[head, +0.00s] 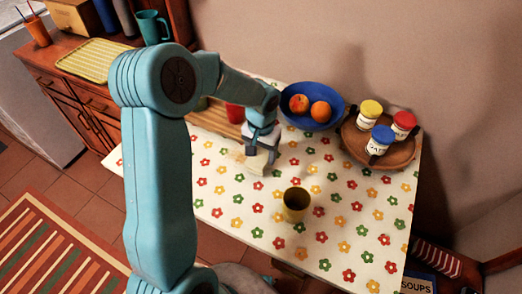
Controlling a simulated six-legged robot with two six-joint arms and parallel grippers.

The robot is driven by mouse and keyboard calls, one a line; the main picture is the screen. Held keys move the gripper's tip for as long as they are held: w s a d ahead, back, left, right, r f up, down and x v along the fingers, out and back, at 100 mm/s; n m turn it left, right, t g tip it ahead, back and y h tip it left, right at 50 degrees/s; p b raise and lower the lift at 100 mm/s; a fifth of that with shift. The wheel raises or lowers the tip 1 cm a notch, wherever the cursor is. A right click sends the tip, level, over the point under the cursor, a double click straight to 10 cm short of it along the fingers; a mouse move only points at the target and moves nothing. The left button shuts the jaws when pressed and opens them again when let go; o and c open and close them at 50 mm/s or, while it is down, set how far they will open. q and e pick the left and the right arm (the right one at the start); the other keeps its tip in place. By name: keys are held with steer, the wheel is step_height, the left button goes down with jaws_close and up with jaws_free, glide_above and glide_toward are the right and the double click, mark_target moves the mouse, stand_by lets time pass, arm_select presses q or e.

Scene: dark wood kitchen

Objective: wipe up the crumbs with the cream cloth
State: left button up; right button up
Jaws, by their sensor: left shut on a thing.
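My left arm comes in from the left and reaches down to the table with the flower-patterned cloth (330,245). My left gripper (260,158) points down at the tabletop, shut on the cream cloth (238,155), which shows as a small pale patch beside and under the jaws. Most of the cream cloth is hidden by the gripper or blends with the pale tablecloth. I cannot make out any crumbs at this size. My right gripper is not in view.
A blue bowl (326,92) with fruit stands behind the gripper. A round wooden tray (398,155) with three lidded jars is at the right. An olive cup (296,205) stands in front. A wooden board (212,118) and red item (235,113) are partly behind my arm. The front right is clear.

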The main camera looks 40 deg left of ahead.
arm_select(q)
steer(key=shift+f+b, duration=0.9)
steer(key=shift+f, duration=0.2)
stand_by(0.3)
steer(key=shift+a, duration=0.1)
